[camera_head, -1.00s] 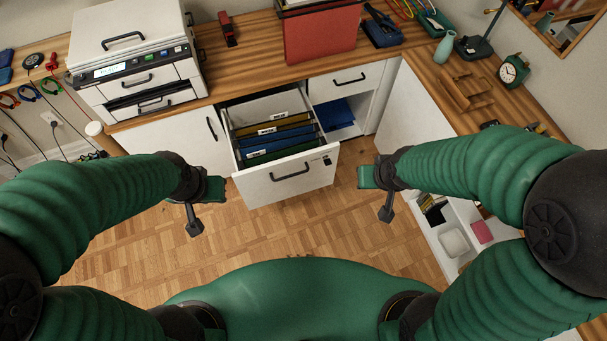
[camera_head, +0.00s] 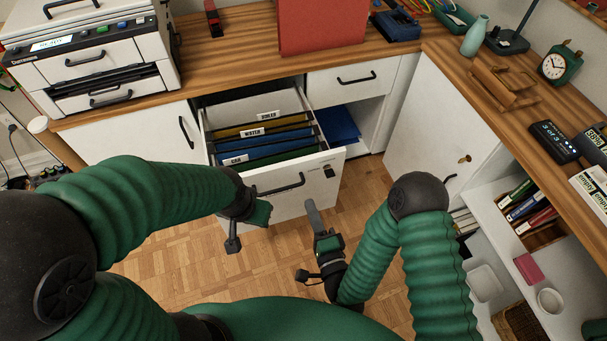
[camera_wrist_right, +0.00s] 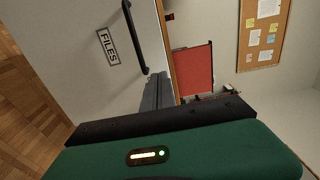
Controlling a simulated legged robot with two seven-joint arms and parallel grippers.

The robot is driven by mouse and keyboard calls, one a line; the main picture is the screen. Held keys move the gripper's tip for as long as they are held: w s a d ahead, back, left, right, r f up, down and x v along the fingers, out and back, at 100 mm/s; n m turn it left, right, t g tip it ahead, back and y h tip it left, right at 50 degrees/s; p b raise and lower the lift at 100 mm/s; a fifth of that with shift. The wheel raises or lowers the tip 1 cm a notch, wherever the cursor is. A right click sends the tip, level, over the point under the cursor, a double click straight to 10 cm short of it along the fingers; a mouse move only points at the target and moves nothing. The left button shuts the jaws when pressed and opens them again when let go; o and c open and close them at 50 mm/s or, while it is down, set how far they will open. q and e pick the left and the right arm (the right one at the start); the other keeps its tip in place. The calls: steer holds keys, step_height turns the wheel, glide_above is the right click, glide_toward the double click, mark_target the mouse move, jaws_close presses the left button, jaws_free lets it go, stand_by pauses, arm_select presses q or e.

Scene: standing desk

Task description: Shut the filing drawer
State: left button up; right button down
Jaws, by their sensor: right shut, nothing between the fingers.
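The filing drawer (camera_head: 235,201) is pulled out under the desk, with several hanging folders (camera_head: 265,135) showing inside. Its white front carries a black bar handle (camera_head: 280,187); the handle also shows in the right wrist view (camera_wrist_right: 134,38) beside a FILES label (camera_wrist_right: 107,46). My right gripper (camera_head: 312,207) is shut and empty, its grey fingers pointing toward the drawer front, near its right part; whether they touch it I cannot tell. The fingers also show in the right wrist view (camera_wrist_right: 156,92). My left gripper (camera_head: 262,213) is near the drawer's lower left front, its fingers not clearly visible.
A printer (camera_head: 88,55) and a red binder (camera_head: 320,25) stand on the wooden desktop (camera_head: 235,55). Right of the drawer is an open compartment with a blue item (camera_head: 338,123). A low open shelf with books (camera_head: 530,207) stands at right. The floor before the drawer is clear.

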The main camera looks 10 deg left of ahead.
mark_target(297, 167)
steer(key=x, duration=0.3)
steer(key=b+x, duration=0.1)
steer(key=x, duration=0.6)
steer(key=shift+w+d+f+b, duration=0.1)
steer(key=shift+w+d+b, duration=0.1)
steer(key=shift+d+b, duration=0.1)
steer(key=shift+w+a, duration=0.4)
steer(key=shift+d, duration=0.1)
